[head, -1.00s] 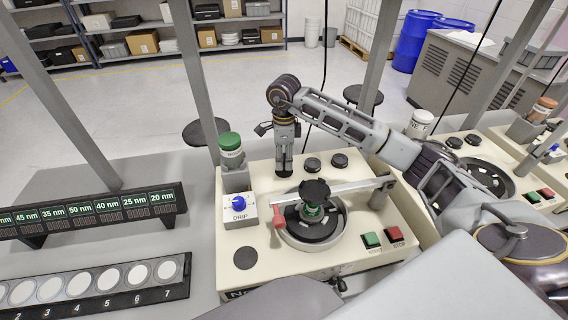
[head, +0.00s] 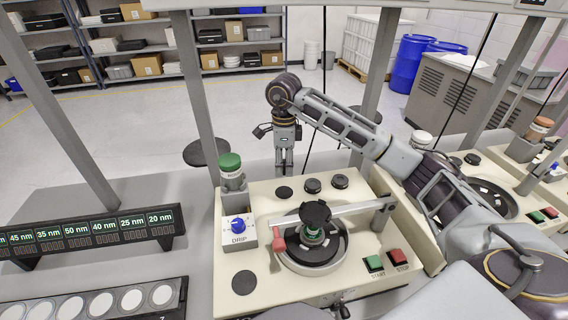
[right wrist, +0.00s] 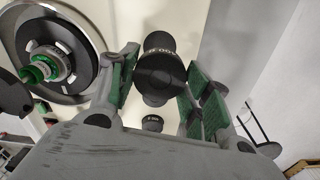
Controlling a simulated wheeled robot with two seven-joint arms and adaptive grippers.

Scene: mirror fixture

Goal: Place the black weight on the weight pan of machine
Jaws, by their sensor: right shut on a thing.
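My right gripper (head: 284,168) is above the back left of the cream machine (head: 258,200). In the right wrist view the gripper (right wrist: 153,82) is shut on a black weight (right wrist: 160,72) with pale markings, held between its green pads. In the head view the fingers mostly hide this weight. Two other black weights stand on the machine's back, a middle one (head: 312,185) and a right one (head: 340,181). A black round top (head: 316,212), which looks like the weight pan, sits on the lever arm above the round platen (head: 300,262). My left gripper is not in view.
A green-capped bottle (head: 231,165) and the drip box (head: 238,232) stand on the machine's left. START (head: 374,263) and STOP (head: 398,257) buttons are at front right. The pale lever arm (head: 355,208) crosses the platen. A grey frame post (head: 192,90) rises at left.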

